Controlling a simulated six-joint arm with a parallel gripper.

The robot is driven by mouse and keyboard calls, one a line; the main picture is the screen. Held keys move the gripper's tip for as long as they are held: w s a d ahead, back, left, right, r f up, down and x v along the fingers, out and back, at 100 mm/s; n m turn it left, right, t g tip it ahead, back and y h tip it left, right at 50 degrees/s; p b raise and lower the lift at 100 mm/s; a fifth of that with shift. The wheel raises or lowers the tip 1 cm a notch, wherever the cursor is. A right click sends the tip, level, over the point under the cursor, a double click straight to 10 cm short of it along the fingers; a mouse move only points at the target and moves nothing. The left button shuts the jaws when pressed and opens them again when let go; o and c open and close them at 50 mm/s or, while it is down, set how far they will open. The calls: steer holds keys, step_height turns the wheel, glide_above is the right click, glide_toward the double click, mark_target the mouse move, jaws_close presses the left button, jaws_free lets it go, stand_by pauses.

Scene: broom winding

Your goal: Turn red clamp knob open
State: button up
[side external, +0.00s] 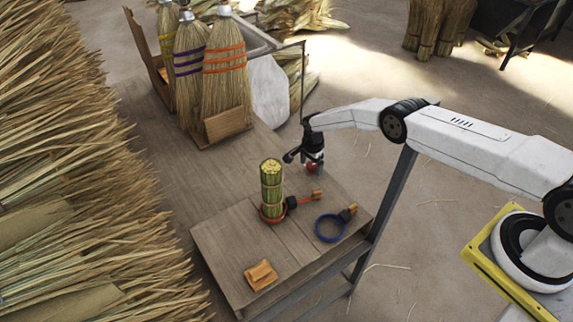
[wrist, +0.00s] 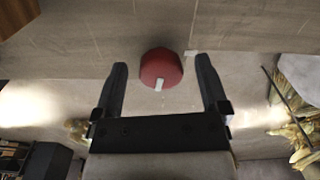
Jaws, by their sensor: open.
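A round, faceted red knob (wrist: 161,67) with a white mark on its face shows in the wrist view, between my gripper's (wrist: 161,62) two black fingertips, with gaps on both sides. In the side view my gripper (side external: 313,166) hangs near the table's right edge, with a small patch of red at its tip. My gripper is open and holds nothing. A red ring clamp (side external: 272,216) goes around the foot of an upright bound straw bundle (side external: 271,185), with a dark block and an orange-brown end piece at its right.
Several finished brooms (side external: 222,75) stand behind, next to a wooden block (side external: 228,124). Loose straw (side external: 80,170) fills the left side. The table's front left is clear.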

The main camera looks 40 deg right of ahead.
jaws_close()
steer(key=shift+n, duration=0.4)
steer(key=n, duration=0.4)
steer(key=shift+s, duration=0.15)
steer(key=n, duration=0.5)
steer(key=shift+s+d+n, duration=0.1)
steer(key=shift+d+n, duration=0.05)
steer(key=shift+n, duration=0.15)
steer(key=n, duration=0.4)
steer(key=shift+d+n, duration=0.1)
steer(key=shift+n, duration=0.2)
steer(key=n, duration=0.5)
steer(key=shift+d, duration=0.15)
